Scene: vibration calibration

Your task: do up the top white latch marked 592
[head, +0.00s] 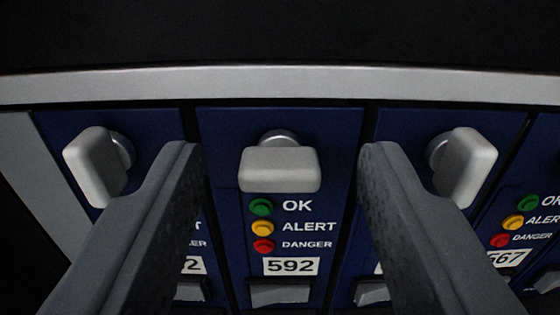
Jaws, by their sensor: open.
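The top white latch (280,169) of the blue panel marked 592 (291,266) is in the middle of the head view. Its handle lies horizontal, wider than tall, in front of a round grey pivot. My gripper (280,165) is open, with one dark grey finger on each side of this latch. Gaps show between the latch and both fingers, and neither appears to touch it. The fingers cover parts of the neighbouring panels.
The left panel has a white latch (96,166) and the right panel another (466,167), both standing upright, close outside my fingertips. A grey rail (280,86) runs above the panels. Below the 592 label is a grey lower latch (280,292), partly cut off.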

